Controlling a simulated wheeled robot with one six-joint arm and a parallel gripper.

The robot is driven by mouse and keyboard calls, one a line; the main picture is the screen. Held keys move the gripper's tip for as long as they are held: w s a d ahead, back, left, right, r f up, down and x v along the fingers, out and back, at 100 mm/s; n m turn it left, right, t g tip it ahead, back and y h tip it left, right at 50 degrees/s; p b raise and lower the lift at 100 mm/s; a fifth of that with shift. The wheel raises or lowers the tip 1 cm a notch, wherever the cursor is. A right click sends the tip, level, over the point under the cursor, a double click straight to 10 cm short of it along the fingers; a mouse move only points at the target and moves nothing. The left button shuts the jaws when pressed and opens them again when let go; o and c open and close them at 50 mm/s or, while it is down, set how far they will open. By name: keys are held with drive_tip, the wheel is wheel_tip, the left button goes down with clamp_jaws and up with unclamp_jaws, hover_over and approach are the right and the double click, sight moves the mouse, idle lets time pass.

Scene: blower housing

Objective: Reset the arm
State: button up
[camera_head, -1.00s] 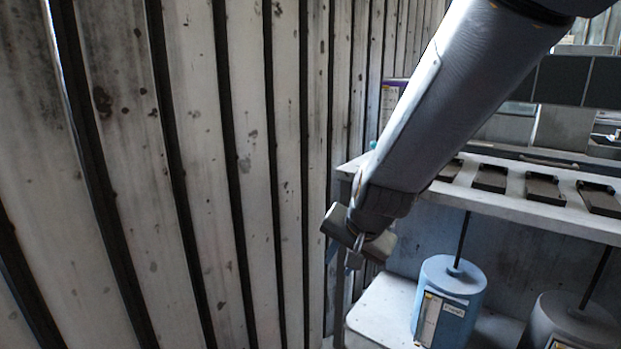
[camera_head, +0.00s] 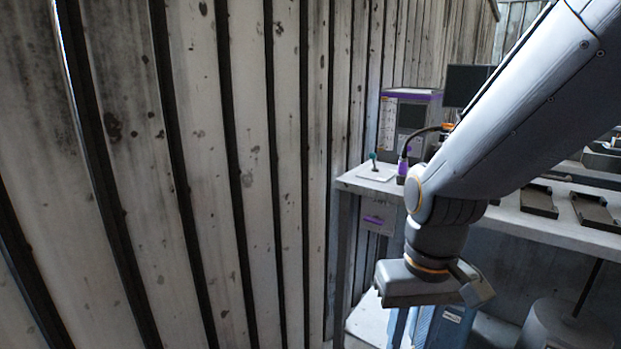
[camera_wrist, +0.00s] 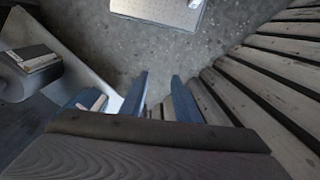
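My arm reaches in from the upper right of the head view and bends down at its wrist, in front of the workbench. My gripper hangs at the arm's end, and its fingers are not clear there. In the wrist view my gripper (camera_wrist: 160,90) shows two blue fingers standing apart with nothing between them. Bare floor shows beyond the fingertips.
The ribbed wall (camera_head: 235,170) fills the left side. The bench shelf (camera_head: 545,228) holds several dark trays and a purple-and-grey box (camera_head: 408,120). A blue canister (camera_head: 450,330) below is partly hidden by my gripper. A grey canister (camera_head: 570,325) stands right of it.

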drive_tip(key=d+r+m+p, duration=0.1)
drive_tip(key=d+r+p, duration=0.3)
drive_tip(key=p, duration=0.4)
drive_tip(key=shift+s+r, duration=0.25)
drive_tip(key=shift+s, duration=0.1)
idle(0.3)
